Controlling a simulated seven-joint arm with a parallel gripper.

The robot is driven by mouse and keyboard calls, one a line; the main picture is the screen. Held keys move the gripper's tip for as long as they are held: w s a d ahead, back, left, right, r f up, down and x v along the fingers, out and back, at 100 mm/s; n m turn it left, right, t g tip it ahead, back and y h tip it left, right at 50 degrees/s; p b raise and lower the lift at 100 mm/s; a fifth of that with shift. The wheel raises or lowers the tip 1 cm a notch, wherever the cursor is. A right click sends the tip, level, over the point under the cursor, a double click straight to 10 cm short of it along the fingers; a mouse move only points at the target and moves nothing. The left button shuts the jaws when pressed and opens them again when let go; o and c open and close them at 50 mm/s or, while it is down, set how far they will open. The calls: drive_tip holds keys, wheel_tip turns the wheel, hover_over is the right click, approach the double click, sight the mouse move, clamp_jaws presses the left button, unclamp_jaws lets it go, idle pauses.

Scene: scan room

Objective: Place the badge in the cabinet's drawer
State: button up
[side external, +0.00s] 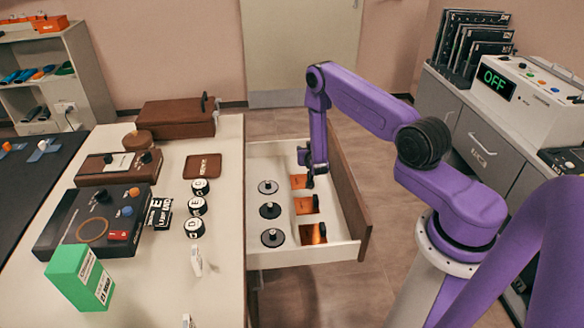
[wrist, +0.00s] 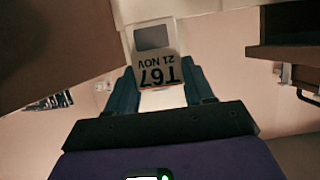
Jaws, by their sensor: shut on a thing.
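The cabinet's drawer (side external: 338,251) is pulled open to the right of the white top. My gripper (side external: 305,168) points down at the far part of the drawer, by the farthest of three orange pieces (side external: 306,205). In the wrist view my gripper (wrist: 158,82) is shut on the badge (wrist: 153,38), a pale card with a grey window and the upside-down print "T67 21 NOV". The badge sits between both fingers. I cannot make it out clearly in the side view, nor tell whether it touches the drawer.
Three dark discs (side external: 270,210) with knobs stand in the drawer, left of the orange pieces. The drawer's brown front (side external: 350,198) rises on the right. The white top (side external: 222,253) holds a green box (side external: 72,277), a dark control box (side external: 75,232) and several round markers.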

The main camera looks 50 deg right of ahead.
drive_tip(key=shift+w+d+f, duration=0.7)
drive_tip(key=shift+w+f, duration=0.65)
drive_tip(key=shift+w, duration=0.05)
drive_tip(key=shift+w+d+f, duration=0.7)
drive_tip(key=shift+w+f, duration=0.65)
drive_tip(key=shift+w, duration=0.1)
drive_tip(key=shift+w+d+f, duration=0.7)
drive_tip(key=shift+w+f, duration=0.65)
drive_tip(key=shift+w, duration=0.05)
drive_tip(key=shift+f, duration=1.45)
drive_tip(key=shift+f, duration=0.15)
drive_tip(key=o, duration=1)
